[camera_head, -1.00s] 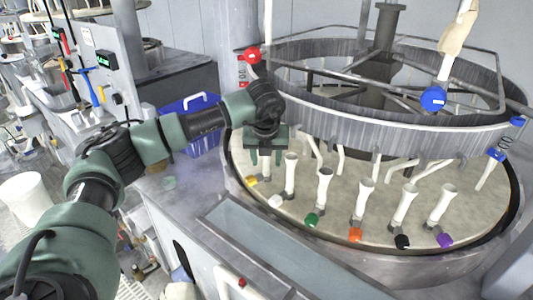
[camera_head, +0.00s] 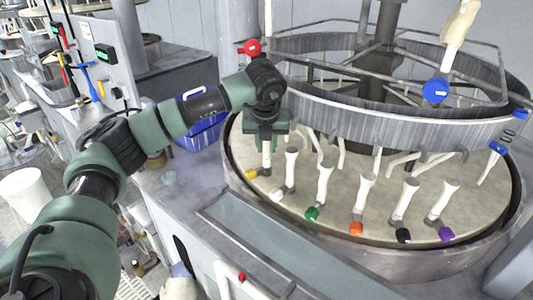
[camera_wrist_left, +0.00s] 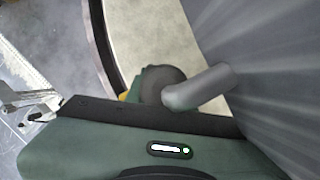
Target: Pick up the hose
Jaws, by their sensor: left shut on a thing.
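My left gripper (camera_head: 266,141) points down at the left side of the round platen (camera_head: 335,220). It is shut on a white hose (camera_head: 266,160) with a yellow end (camera_head: 251,174). The upper part of this hose is hidden by the gripper; its lower part shows below the fingers, and its yellow end is at the platen surface. In the left wrist view, the green gripper body fills the bottom, and a bit of yellow (camera_wrist_left: 123,97) shows beside a dark round part and a grey tube (camera_wrist_left: 200,88). My right gripper is not in view.
Several similar white hoses stand to the right, including ones with a white end (camera_head: 277,195), green end (camera_head: 312,214) and orange end (camera_head: 356,229). A grey ring wall (camera_head: 390,128) stands close behind the gripper. A blue bin (camera_head: 203,134) is to the left.

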